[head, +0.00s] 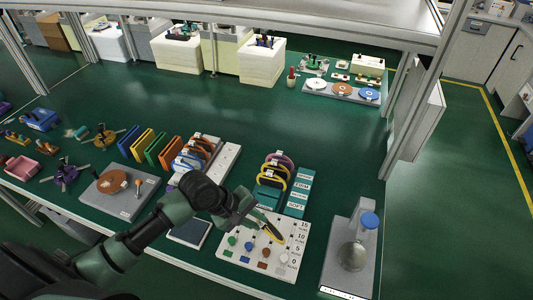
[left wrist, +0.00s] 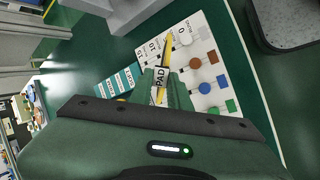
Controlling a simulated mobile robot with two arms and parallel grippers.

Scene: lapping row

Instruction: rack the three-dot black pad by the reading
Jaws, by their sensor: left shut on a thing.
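My left gripper (head: 250,218) reaches in over the white numbered board (head: 228,243) and is shut on a slim yellow-and-dark thing (head: 272,229). In the left wrist view this held thing (left wrist: 167,53) sticks out past the fingers, and a white tag reading PAD (left wrist: 159,86) shows between them. I cannot see any dots on it. Several pads with yellow, orange and purple rims (head: 271,179) stand in a rack beside teal labels (head: 296,205); one label reads SOFT. My right gripper is not in view.
The board carries numbers 15, 10, 5, 0 and green, blue, brown and white knobs (head: 264,253). Coloured upright plates (head: 142,143) and a grey plate with a brown disc (head: 112,182) are left.

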